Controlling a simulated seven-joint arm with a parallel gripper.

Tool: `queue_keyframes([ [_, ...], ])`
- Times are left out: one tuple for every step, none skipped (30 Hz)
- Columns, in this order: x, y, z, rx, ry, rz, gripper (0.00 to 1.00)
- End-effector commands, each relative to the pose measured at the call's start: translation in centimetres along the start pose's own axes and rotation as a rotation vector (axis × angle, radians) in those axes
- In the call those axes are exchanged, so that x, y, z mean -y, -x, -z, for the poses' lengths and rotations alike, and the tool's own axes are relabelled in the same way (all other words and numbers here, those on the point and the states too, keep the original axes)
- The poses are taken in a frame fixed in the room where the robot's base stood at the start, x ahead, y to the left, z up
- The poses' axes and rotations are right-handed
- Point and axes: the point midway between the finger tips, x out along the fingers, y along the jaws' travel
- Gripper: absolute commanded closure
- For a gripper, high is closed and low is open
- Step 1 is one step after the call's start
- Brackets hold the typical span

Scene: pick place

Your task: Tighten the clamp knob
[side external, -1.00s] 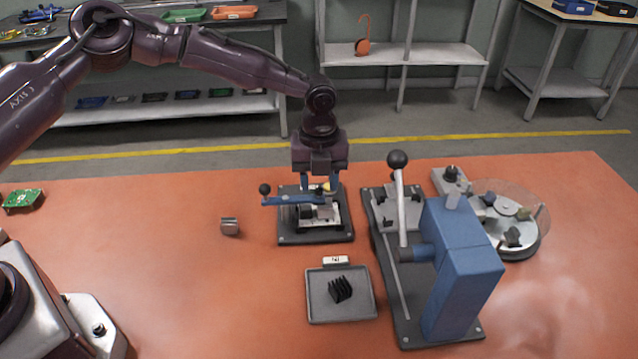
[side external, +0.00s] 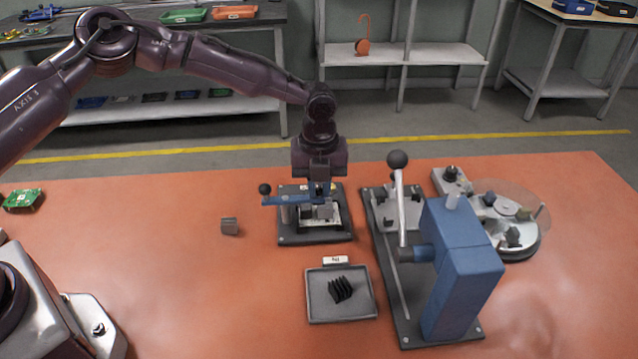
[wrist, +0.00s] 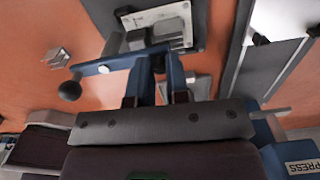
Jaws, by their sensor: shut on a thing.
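The clamp fixture (side external: 316,237) is a dark base plate with a blue arm (side external: 285,200) across it and a black ball (side external: 265,188) on the arm's left end. In the wrist view the blue arm (wrist: 100,68) and the black ball (wrist: 69,91) also show. My gripper (side external: 319,193) points straight down over the arm's right end. In the wrist view its blue fingertips (wrist: 158,70) are close together at the arm's end, shut on the clamp knob, which is mostly hidden between them.
A blue press (side external: 462,262) with a raised lever stands close on the right. A grey tray (side external: 342,313) with a black finned part lies in front. A small metal block (side external: 229,227) sits to the left. A round fixture (side external: 510,225) is at the far right. The table's left part is mostly clear.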

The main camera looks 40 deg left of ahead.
Motion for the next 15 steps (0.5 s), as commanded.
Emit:
queue_keyframes([
  [0.0,0.01,-0.01,0.0,-0.015,0.0,1.0],
  [-0.01,0.01,-0.01,0.0,-0.027,0.0,1.0],
  [-0.01,0.01,-0.02,0.0,-0.047,0.0,1.0],
  [-0.02,0.01,-0.02,0.0,-0.063,0.0,1.0],
  [-0.02,0.01,-0.03,0.0,-0.081,0.0,1.0],
  [-0.03,0.0,-0.03,0.0,-0.109,0.0,1.0],
  [-0.03,0.0,-0.04,0.0,-0.13,0.0,1.0],
  [-0.04,0.0,-0.04,0.0,-0.153,0.0,1.0],
  [-0.04,0.0,-0.04,0.0,-0.186,0.0,1.0],
  [-0.04,0.0,-0.03,0.0,-0.213,0.001,1.0],
  [-0.04,0.0,-0.03,-0.001,-0.24,0.001,1.0],
  [-0.04,0.0,-0.02,-0.001,-0.277,0.001,1.0],
  [-0.04,0.01,-0.03,-0.001,-0.305,0.001,1.0],
  [-0.05,0.01,-0.04,-0.001,-0.333,0.001,1.0],
  [-0.06,0.01,-0.05,0.0,-0.372,0.001,1.0],
])
